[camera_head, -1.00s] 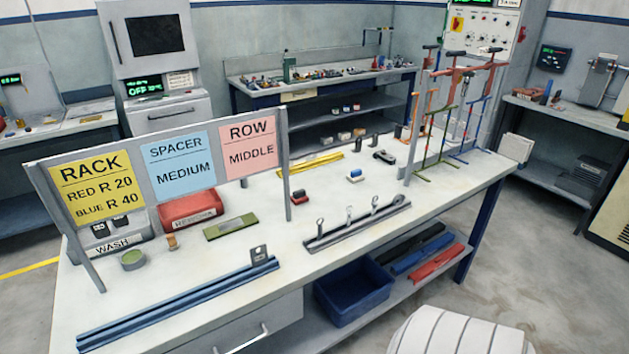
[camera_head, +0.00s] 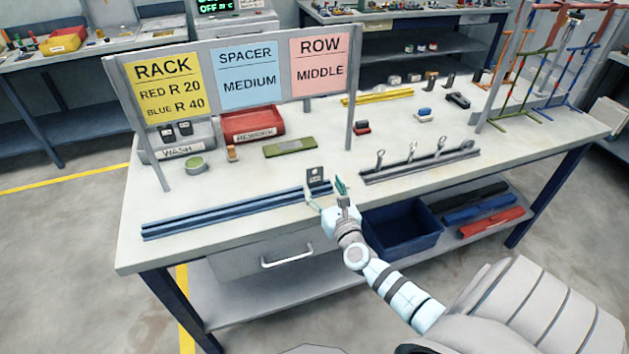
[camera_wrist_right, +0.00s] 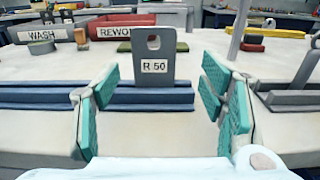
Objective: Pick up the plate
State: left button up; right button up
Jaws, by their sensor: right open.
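A dark grey plate (camera_head: 317,178) with a hole near its top stands upright at the right end of the blue rail (camera_head: 240,210). In the right wrist view the plate (camera_wrist_right: 153,53) carries a white label reading R 50, with the blue rail (camera_wrist_right: 50,96) at its foot. My right gripper (camera_head: 325,192) is at the front edge of the bench, just in front of the plate. Its teal-padded fingers (camera_wrist_right: 160,88) are spread wide with the plate ahead, between them in view; nothing is gripped. My left gripper is not in view.
A sign board (camera_head: 233,78) stands behind the rail on posts. A grey rail with several hooked pieces (camera_head: 420,164) lies to the right. A red REWORK bin (camera_head: 250,124), a WASH tray (camera_head: 180,147) and a green bar (camera_head: 290,147) are farther back. A hanging rack stands at the right.

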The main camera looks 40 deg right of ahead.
aim_at(315, 177)
jog(key=x, duration=0.2)
jog(key=b+x, duration=0.1)
jog(key=x, duration=0.2)
jog(key=shift+w+a+f, duration=0.1)
jog(key=shift+w+a, duration=0.1)
jog(key=shift+w, duration=0.25)
jog(key=c, duration=1.4)
